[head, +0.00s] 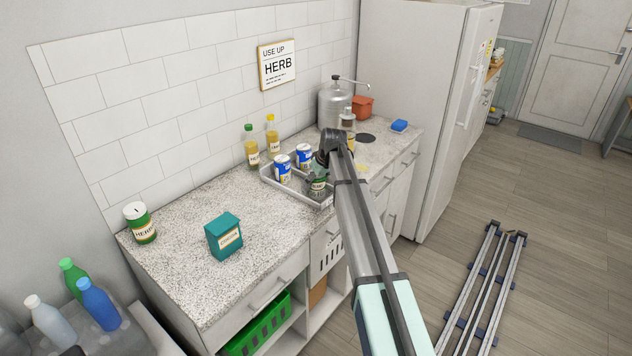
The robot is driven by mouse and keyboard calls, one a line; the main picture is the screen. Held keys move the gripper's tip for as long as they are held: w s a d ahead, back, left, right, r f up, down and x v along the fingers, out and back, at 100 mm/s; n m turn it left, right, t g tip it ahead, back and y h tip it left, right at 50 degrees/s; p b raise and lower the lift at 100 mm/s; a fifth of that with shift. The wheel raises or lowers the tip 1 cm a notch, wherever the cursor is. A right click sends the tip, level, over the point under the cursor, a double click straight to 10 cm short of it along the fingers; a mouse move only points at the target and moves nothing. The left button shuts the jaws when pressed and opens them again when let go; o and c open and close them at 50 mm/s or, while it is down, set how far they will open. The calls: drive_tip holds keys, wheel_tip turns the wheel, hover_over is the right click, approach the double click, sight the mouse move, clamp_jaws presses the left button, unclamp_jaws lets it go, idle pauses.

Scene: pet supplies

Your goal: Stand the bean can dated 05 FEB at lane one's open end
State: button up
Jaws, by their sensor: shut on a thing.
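A grey metal tray (270,186) stands on the counter. Two blue-and-white cans (283,168) stand upright in it, one behind the other. My gripper (320,166) points down over the tray's right part. It is shut on a dark green can (318,186) with a pale label, which is upright just below the fingers. The fingertips are small and partly hidden by the gripper's body. I cannot tell whether the green can touches the tray floor. The date prints and lane marks are too small to read.
Two yellow bottles (272,135) stand behind the tray. A teal box (223,236) and green tin (140,223) stand left, with bare counter between.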

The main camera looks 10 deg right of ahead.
drive_tip(key=o, duration=1.6)
drive_tip(key=b+v, duration=0.2)
drive_tip(key=v, duration=1)
drive_tip(key=shift+r+b, duration=0.1)
drive_tip(key=shift+b, duration=0.25)
